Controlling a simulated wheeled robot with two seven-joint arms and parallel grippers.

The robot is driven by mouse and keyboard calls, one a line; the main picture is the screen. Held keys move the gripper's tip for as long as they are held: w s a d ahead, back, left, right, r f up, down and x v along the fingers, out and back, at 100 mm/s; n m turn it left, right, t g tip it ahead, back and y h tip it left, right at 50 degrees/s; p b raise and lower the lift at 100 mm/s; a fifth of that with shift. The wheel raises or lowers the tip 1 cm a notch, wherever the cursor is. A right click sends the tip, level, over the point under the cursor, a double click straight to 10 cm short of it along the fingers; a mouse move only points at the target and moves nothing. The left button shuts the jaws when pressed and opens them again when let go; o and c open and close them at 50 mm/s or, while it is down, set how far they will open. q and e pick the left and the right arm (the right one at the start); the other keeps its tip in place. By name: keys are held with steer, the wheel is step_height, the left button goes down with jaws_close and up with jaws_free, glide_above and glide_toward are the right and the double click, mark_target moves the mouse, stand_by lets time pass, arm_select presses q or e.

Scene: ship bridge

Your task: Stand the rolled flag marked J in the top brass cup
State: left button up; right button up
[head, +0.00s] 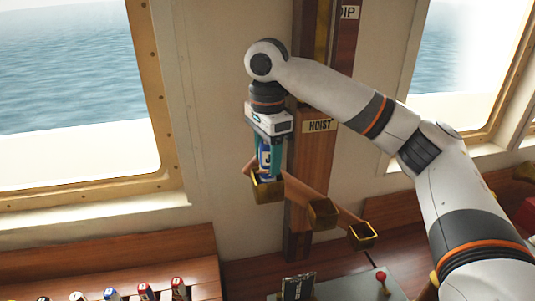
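The rolled flag marked J (265,160), blue and white, is upright between the teal fingers of my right gripper (266,166). The fingers appear closed on its sides. The flag's lower end is at the mouth of the top brass cup (267,189), the left and highest cup on the slanting wooden arm. The cup's rim hides the lower end, so I cannot tell whether it touches the bottom. My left gripper is not in view.
Two more brass cups, a middle one (322,214) and a lowest one (362,236), look empty. The wooden post carries a HOIST label (320,126). Several rolled flags stand in a wooden rack (205,268) at lower left. A red-knobbed lever (381,277) stands on the console below.

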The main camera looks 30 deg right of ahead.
steer(key=shift+o, duration=0.3)
steer(key=shift+r, duration=0.1)
steer(key=shift+r, duration=0.35)
step_height(320, 180, up, 11)
steer(key=shift+r+p, duration=0.1)
steer(key=shift+p, duration=0.3)
